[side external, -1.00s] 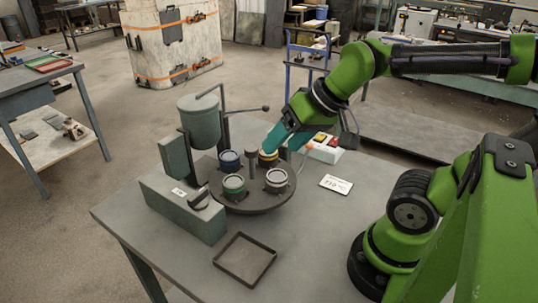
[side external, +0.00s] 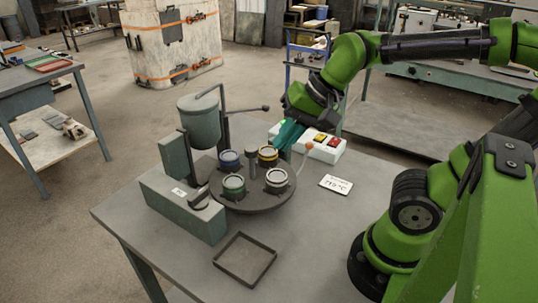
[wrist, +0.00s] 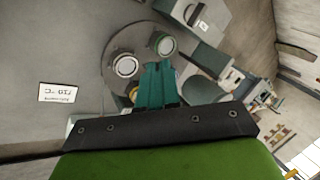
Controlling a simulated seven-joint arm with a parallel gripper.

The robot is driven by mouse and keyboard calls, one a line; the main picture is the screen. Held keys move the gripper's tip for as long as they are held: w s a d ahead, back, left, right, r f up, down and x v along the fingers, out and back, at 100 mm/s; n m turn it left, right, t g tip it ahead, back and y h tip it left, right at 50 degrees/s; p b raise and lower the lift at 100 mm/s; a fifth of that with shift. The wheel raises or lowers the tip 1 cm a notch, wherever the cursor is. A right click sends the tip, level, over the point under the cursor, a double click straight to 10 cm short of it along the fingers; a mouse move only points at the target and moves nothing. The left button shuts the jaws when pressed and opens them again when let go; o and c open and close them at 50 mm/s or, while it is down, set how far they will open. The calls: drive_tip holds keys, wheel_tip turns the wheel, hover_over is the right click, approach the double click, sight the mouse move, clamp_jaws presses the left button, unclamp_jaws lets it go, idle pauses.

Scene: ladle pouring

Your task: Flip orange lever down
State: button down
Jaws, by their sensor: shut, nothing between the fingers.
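The orange lever (side external: 308,146) is a thin stick with an orange ball on top, beside the right rim of the round turntable (side external: 250,199). It stands upright with a slight lean to the right. My gripper (side external: 280,148) has teal fingers that are shut and empty. The fingertips point down and left, just left of the orange ball, near the yellow-rimmed cup (side external: 267,155). I cannot tell whether they touch anything. In the wrist view my gripper (wrist: 158,66) reaches over the turntable edge, and I cannot make out the lever there.
A white box (side external: 330,151) with yellow and red buttons stands behind the lever. Several cups sit on the turntable. A grey-green ladle pot (side external: 198,120) stands at the left. A temperature card (side external: 336,184) and a square tray (side external: 244,259) lie on the table.

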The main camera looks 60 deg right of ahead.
drive_tip(key=w+d+f+m+g+h, duration=0.2)
drive_tip(key=d+m, duration=0.5)
drive_tip(key=m, duration=0.7)
drive_tip(key=w+d+f+m+g+h, duration=0.2)
drive_tip(key=w+d+m+g+h, duration=0.2)
drive_tip(key=m, duration=1)
drive_tip(key=w+d, duration=0.1)
drive_tip(key=d, duration=0.1)
drive_tip(key=shift+w+d+g, duration=0.25)
drive_tip(key=shift+d+g, duration=0.05)
drive_tip(key=shift+d, duration=0.05)
drive_tip(key=shift+f, duration=0.1)
drive_tip(key=s+d+f, duration=0.1)
drive_tip(key=d+f, duration=0.5)
drive_tip(key=f, duration=0.4)
drive_tip(key=shift+s+d+f, duration=0.2)
drive_tip(key=shift+d, duration=0.2)
